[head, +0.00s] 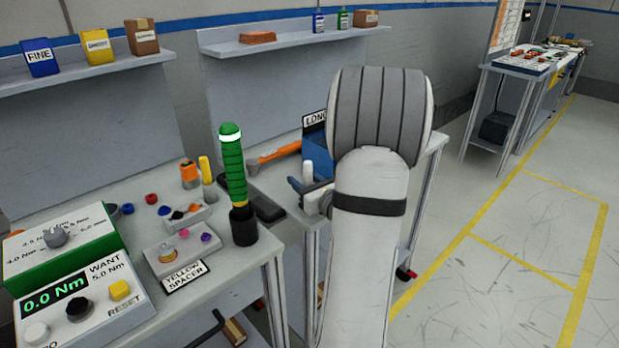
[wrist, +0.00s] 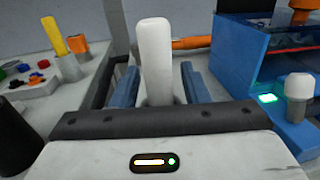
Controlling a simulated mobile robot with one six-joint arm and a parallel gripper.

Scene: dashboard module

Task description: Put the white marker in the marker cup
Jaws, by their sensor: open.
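The white marker (wrist: 155,50) stands upright between the two blue fingers of my open gripper (wrist: 159,72) in the wrist view. A gap shows on each side of it, and its lower end is partly hidden by my gripper body. In the head view the marker (head: 308,171) shows beside my gripper (head: 303,187), whose far side is hidden by my arm. A yellow marker (head: 205,165) stands, slightly tilted, in a small grey cup (head: 209,191) to the left; this looks like the marker cup. The cup also shows at the left of the wrist view (wrist: 70,69).
A green-wrapped cylinder in a black holder (head: 241,225) stands at the front edge of the left bench. An orange-handled tool (head: 274,154) lies behind my gripper. A blue box (wrist: 245,60) with a white-topped post (wrist: 299,88) stands close on the right.

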